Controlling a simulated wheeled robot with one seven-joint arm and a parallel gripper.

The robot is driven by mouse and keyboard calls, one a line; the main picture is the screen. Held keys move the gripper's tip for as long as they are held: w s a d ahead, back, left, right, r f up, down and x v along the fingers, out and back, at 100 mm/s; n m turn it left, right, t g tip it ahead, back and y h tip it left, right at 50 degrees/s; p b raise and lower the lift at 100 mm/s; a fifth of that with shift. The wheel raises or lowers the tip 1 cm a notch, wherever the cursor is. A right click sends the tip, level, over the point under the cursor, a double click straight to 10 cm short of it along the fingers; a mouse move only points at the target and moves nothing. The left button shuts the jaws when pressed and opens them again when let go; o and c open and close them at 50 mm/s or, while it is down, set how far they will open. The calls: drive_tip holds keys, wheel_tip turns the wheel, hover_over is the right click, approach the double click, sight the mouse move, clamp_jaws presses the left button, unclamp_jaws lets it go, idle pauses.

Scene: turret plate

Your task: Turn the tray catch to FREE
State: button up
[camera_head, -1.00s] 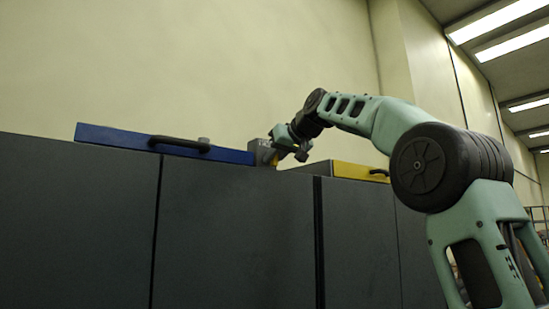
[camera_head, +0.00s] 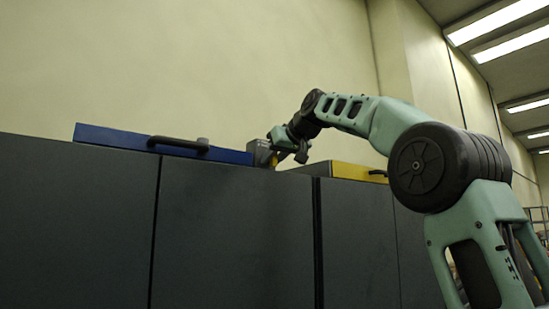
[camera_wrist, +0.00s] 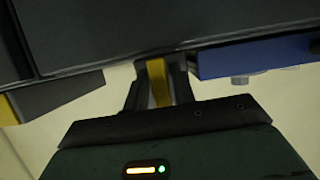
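The yellow catch lever (camera_wrist: 158,82) stands between the two dark fingers of my gripper (camera_wrist: 159,92) in the wrist view, with a finger close against each side. My gripper looks shut on it. In the head view my gripper (camera_head: 284,148) is at the grey catch block (camera_head: 261,152), between the blue tray (camera_head: 110,137) and the yellow tray (camera_head: 350,171). The blue tray's edge also shows in the wrist view (camera_wrist: 255,55). Any FREE marking and the catch's exact angle cannot be read.
Dark grey cabinets (camera_head: 235,235) stand below the trays. The yellow tray has a dark handle (camera_head: 378,173). The space above the trays is clear up to the pale wall.

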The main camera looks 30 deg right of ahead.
drive_tip(key=shift+s, duration=0.1)
drive_tip(key=b+v, duration=0.3)
drive_tip(key=v, duration=1.4)
drive_tip(key=shift+a+f, duration=0.1)
